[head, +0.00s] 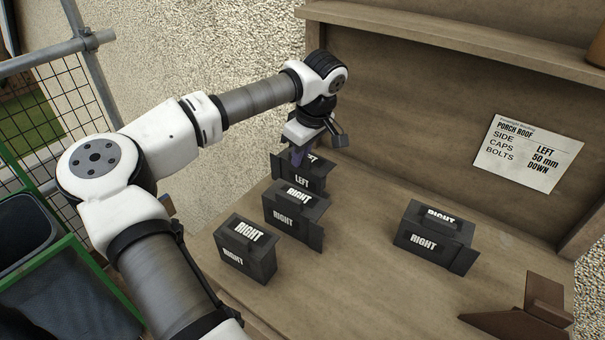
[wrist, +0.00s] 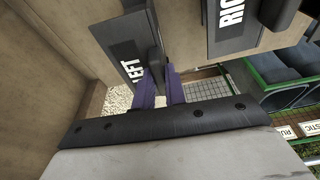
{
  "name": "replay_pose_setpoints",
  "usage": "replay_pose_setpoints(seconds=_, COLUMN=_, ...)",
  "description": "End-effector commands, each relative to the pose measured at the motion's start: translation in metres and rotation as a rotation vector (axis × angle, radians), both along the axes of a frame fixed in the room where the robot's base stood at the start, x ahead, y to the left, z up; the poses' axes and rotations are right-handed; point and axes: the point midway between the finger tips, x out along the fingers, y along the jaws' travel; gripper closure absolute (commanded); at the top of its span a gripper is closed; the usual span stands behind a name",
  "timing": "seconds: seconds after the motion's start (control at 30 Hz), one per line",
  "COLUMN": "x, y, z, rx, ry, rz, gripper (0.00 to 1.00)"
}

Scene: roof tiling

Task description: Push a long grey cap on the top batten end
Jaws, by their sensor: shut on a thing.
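My gripper (head: 298,155) is at the back left of the wooden bench, pointing down, with its purple fingers (wrist: 160,88) shut on the upright tab of a dark grey cap (head: 303,183) marked LEFT. The cap also shows in the wrist view (wrist: 125,42). Its lower part is partly hidden behind another cap, and I cannot tell whether it rests on the bench. Three dark caps marked RIGHT stand on the bench: one just in front of the held cap (head: 283,217), one at the front left (head: 233,257), one further right (head: 425,244). I cannot make out a batten end.
A card (head: 527,153) on the back board reads side LEFT, caps 50 mm, bolts DOWN. A brown angled piece (head: 530,312) lies at the front right. A shelf (head: 430,30) runs above. The bench middle is clear. A scaffold rail and green-framed bins stand left.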

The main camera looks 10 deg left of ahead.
Motion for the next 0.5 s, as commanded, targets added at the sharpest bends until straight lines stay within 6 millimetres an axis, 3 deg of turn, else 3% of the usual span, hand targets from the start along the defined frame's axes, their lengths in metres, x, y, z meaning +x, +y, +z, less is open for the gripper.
replay_pose_setpoints(seconds=0.5, x=0.000, y=0.000, z=0.032, rx=0.001, ry=-0.002, rz=0.000, gripper=1.00)
